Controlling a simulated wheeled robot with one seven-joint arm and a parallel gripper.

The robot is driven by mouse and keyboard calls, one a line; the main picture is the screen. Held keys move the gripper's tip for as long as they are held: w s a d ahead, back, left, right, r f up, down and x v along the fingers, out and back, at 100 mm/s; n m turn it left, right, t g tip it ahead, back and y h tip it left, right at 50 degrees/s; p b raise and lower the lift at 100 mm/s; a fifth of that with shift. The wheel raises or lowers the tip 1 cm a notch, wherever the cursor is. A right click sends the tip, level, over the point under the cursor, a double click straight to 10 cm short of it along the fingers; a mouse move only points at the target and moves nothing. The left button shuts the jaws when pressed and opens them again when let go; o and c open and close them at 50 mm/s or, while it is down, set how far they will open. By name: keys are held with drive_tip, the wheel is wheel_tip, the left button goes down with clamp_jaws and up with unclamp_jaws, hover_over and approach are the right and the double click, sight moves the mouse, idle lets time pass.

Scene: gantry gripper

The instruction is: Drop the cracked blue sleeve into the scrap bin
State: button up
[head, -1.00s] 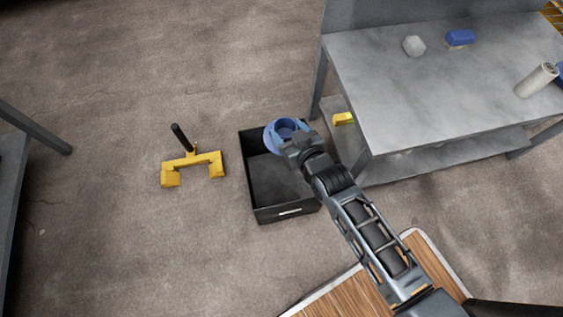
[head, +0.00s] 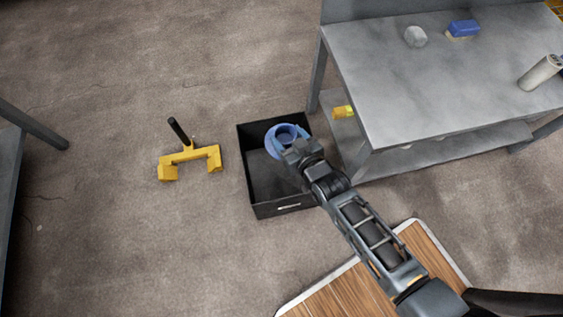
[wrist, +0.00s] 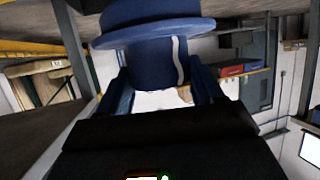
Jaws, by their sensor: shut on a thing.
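The blue sleeve (head: 283,133) is a ring-shaped piece with a flange, held at the end of my arm. My gripper (head: 293,147) is shut on it. In the wrist view the sleeve (wrist: 155,40) fills the top middle between my fingers (wrist: 160,92), with a pale curved line down its side. The scrap bin (head: 247,170) is a black open box on the floor. From the head view the sleeve overlaps the bin's back right part; its height above the bin is hard to tell. The visible bin floor looks empty.
A grey workbench (head: 430,90) stands at the right, with a grey hexagonal piece (head: 415,36), a blue brush-like block (head: 462,29) and a pale cylinder (head: 540,72) on top. A yellow item (head: 342,112) sits on its lower shelf. A yellow bracket with a black handle (head: 190,162) lies left of the bin.

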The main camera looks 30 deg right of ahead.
drive_tip(key=shift+f, duration=0.35)
drive_tip(key=o, duration=1.6)
drive_tip(key=shift+o, duration=0.2)
drive_tip(key=p+v, duration=0.2)
drive_tip(key=v, duration=0.5)
drive_tip(key=shift+s, duration=0.4)
drive_tip(key=shift+r, duration=0.15)
